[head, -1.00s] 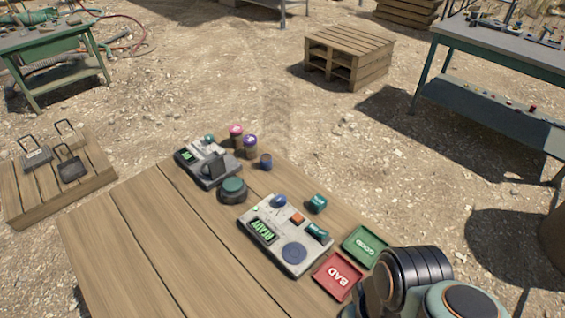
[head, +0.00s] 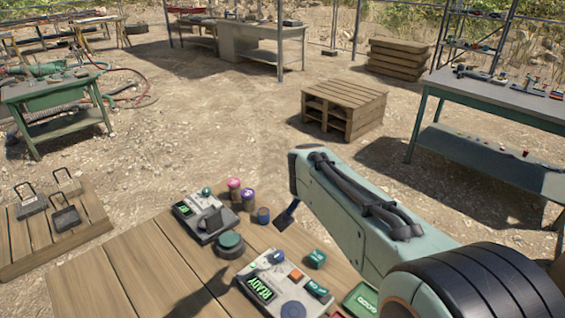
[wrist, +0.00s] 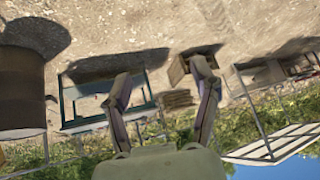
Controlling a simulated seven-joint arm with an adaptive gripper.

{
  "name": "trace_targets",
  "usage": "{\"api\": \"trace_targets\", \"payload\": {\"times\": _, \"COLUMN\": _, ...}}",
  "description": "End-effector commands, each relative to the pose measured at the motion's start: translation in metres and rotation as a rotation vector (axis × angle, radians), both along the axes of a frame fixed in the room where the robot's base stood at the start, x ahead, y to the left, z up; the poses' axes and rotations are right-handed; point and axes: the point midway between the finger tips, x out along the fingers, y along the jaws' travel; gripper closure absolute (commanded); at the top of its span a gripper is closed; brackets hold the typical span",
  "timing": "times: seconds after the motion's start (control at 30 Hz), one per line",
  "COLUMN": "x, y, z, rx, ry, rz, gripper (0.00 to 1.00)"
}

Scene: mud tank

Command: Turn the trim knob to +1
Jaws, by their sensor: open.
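The READY device (head: 276,289) is a pale panel on the wooden table with a green display, a blue knob (head: 276,257) at its back and a round blue disc (head: 293,310) at its front. A second grey device (head: 203,217) with a small display and a dark raised part stands behind it to the left. I cannot tell which control is the trim knob, and no +1 mark is readable. My gripper (wrist: 161,72) is open and empty in the wrist view, pointing at the far yard, away from the panels.
A dark green round button (head: 230,243) stands between the devices. Small capped cylinders (head: 248,199) stand behind them. A teal block (head: 316,259) and the green tray (head: 361,299) are at right. The table's left part (head: 125,275) is clear. A pallet stack (head: 343,107) stands beyond.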

Motion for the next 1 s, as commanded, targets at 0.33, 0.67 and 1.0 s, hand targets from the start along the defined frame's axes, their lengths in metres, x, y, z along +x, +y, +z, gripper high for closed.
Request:
{"api": "trace_targets", "payload": {"times": 0.33, "x": 0.029, "y": 0.075, "z": -0.174, "rx": -0.025, "ry": 0.240, "rz": 0.081, "gripper": 0.39}}
{"api": "trace_targets", "payload": {"times": 0.67, "x": 0.033, "y": 0.079, "z": -0.224, "rx": -0.035, "ry": 0.280, "rz": 0.100, "gripper": 0.39}}
{"api": "trace_targets", "payload": {"times": 1.0, "x": 0.045, "y": 0.075, "z": -0.255, "rx": -0.035, "ry": 0.277, "rz": 0.100, "gripper": 0.39}}
